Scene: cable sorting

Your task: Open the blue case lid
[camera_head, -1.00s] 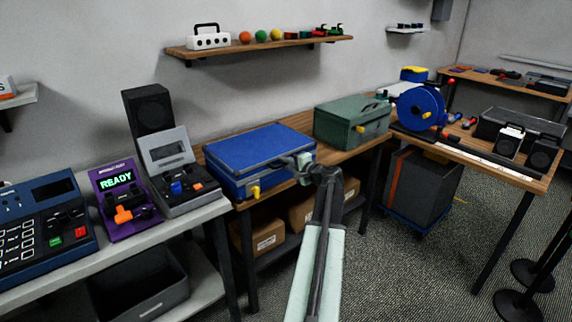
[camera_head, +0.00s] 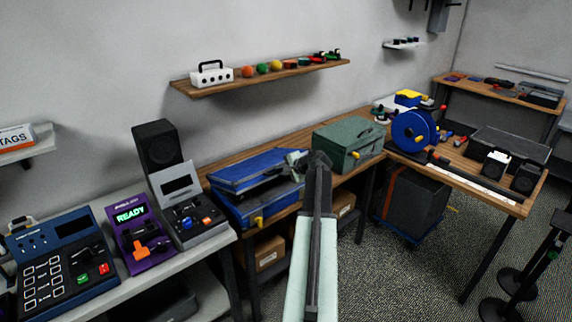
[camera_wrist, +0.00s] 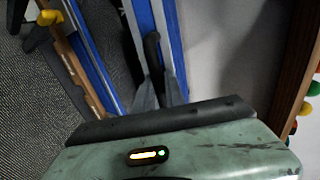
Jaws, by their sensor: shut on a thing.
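The blue case (camera_head: 245,214) lies on the wooden bench, with a yellow latch (camera_head: 259,220) on its front. Its blue lid (camera_head: 250,169) is tilted up a little, with a dark gap between lid and base. My gripper (camera_head: 296,158) is at the right end of the lid and shut on its edge. In the wrist view the lid (camera_wrist: 175,35) and the case base (camera_wrist: 93,65) show as separate blue strips. My fingertips (camera_wrist: 160,92) close there by a dark curved part; the exact contact is partly hidden.
A green case (camera_head: 345,149) stands on the bench just right of my gripper. A grey device with a raised screen (camera_head: 190,205) stands left of the blue case. A wall shelf (camera_head: 265,79) hangs above and behind the lid.

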